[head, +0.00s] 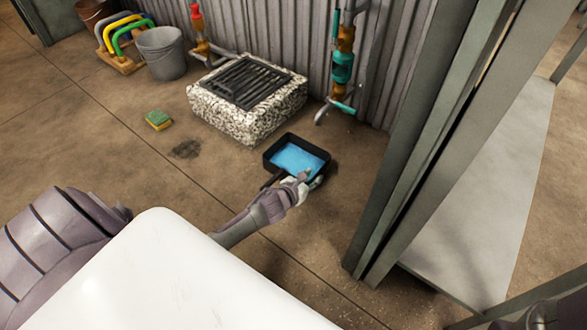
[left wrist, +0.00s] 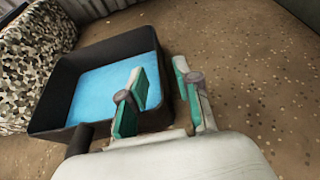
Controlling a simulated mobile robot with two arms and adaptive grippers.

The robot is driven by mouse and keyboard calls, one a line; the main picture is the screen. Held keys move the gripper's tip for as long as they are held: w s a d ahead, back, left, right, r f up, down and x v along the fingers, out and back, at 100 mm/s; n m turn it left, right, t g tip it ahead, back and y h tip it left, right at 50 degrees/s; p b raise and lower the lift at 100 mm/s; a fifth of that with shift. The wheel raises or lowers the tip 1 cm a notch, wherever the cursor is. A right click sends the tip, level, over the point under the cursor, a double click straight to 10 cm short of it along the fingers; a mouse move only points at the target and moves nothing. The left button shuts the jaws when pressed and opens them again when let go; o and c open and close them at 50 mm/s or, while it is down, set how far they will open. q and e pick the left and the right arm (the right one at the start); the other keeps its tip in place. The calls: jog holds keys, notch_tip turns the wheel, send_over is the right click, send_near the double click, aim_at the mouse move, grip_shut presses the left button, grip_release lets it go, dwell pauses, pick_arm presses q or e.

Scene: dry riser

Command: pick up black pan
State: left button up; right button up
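The black pan (head: 297,155) is square and shallow with a blue inside, and sits on the floor below the teal tap. Its short dark handle (head: 271,180) points toward me. My left gripper (head: 308,178) is at the pan's near right corner. In the left wrist view the pan (left wrist: 57,92) fills the left half. There the left gripper's teal-padded fingers (left wrist: 162,98) are apart, one over the inside of the pan and one outside, with the right wall between them. I cannot tell whether they touch the wall. My right gripper is not recognisable in view.
A speckled stone block with a dark grate (head: 247,83) stands behind the pan. A green and yellow sponge (head: 158,120) and a grey bucket (head: 162,53) are farther left. A grey-green metal post (head: 430,140) rises on the right. Brown floor around the pan's front is clear.

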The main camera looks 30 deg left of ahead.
aim_at(318, 173)
pick_arm(q)
jog(key=b+x, duration=0.1)
jog(key=x, duration=0.2)
jog(key=shift+f+b, duration=0.2)
jog(key=shift+b, duration=0.1)
jog(key=shift+w, duration=0.4)
grip_shut()
jog(key=shift+r, duration=0.1)
